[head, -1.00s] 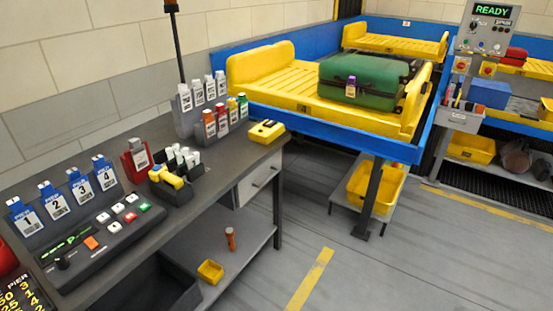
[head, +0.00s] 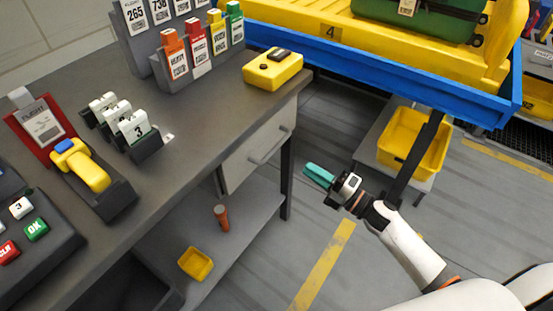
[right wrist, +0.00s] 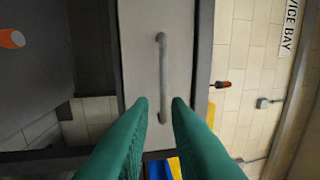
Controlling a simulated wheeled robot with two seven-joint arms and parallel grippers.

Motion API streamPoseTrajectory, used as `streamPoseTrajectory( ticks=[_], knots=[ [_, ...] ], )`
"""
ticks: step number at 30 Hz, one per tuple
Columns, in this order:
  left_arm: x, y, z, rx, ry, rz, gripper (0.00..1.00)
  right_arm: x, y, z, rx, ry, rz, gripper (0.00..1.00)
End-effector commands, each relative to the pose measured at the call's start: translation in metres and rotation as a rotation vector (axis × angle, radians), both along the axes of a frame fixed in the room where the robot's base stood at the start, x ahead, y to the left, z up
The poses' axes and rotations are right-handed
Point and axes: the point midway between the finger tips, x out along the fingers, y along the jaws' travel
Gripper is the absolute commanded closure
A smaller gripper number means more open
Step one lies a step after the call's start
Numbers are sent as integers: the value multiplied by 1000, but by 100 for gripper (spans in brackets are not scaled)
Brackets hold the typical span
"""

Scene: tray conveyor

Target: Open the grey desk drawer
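The grey desk drawer (head: 246,160) is shut under the right end of the desk top, with a grey bar handle (head: 270,146) on its front. My right gripper (head: 309,170), with teal fingers, is in front of the drawer to its right, apart from the handle. In the right wrist view the drawer front (right wrist: 142,50) faces the camera and the handle (right wrist: 162,78) runs lengthwise in the picture. The gripper's fingertips (right wrist: 159,104) are spread, with the handle's near end between them in the picture and nothing held. My left gripper is out of view.
The dark desk top (head: 195,125) carries a yellow box (head: 272,70), tag holders and a scanner. The lower shelf (head: 245,225) holds an orange cylinder (head: 221,217) and a small yellow bin (head: 195,263). A blue conveyor frame (head: 390,65) stands behind. Floor before the drawer is clear.

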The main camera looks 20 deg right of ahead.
Motion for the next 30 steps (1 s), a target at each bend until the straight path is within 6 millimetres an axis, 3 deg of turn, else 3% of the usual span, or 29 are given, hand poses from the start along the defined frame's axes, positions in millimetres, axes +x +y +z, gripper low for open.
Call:
streamPoseTrajectory(
  ticks=[18, 30],
  knots=[
    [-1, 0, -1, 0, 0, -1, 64, 79, 63, 24, -4, -15, 7, 84],
    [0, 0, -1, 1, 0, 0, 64, 91, 73, 26, -5, -12, 7, 84]
  ],
)
